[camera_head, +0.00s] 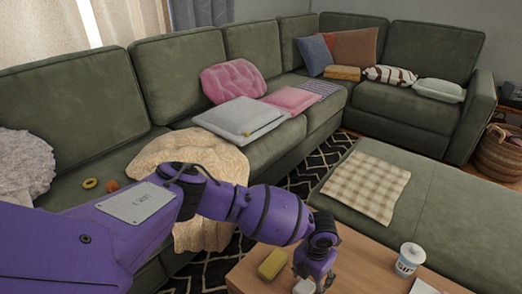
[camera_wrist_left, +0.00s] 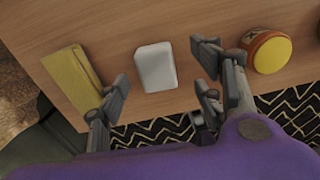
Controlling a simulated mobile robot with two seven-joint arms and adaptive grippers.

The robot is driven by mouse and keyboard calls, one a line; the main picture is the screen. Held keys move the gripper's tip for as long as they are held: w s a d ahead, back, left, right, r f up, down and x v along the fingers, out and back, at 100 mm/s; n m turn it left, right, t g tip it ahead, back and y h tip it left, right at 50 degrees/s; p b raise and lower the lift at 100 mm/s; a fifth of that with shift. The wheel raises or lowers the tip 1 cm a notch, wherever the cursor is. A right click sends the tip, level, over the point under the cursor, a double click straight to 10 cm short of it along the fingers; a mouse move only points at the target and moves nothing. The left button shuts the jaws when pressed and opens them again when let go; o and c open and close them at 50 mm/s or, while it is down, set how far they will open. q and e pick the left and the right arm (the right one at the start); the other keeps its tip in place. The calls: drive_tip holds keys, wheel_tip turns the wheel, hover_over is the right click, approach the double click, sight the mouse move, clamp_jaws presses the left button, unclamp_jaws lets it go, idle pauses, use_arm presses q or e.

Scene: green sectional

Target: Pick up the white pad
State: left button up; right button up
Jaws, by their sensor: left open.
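The white pad (camera_wrist_left: 156,66) is a small rounded block lying on the wooden table. In the wrist view it sits between the spread fingers of my left gripper (camera_wrist_left: 162,75), with a gap on each side. In the head view a bit of the white pad (camera_head: 303,286) shows at the bottom edge, beside my left gripper (camera_head: 316,284) and partly hidden by it. My left gripper is open, points down at the table and holds nothing. My right gripper does not show.
A yellow sponge-like block (camera_wrist_left: 72,80) lies left of the pad, and a round jar with a yellow top (camera_wrist_left: 268,51) stands to its right. In the head view a white canister (camera_head: 410,259) stands on the table (camera_head: 362,262). A green sectional (camera_head: 187,76) and ottoman (camera_head: 440,210) surround it.

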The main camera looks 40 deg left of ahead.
sight(306, 285)
use_arm(q)
drive_tip(key=f, duration=0.3)
drive_tip(key=f+b, duration=0.1)
drive_tip(key=shift+a+f, duration=0.3)
drive_tip(key=c, duration=1.1)
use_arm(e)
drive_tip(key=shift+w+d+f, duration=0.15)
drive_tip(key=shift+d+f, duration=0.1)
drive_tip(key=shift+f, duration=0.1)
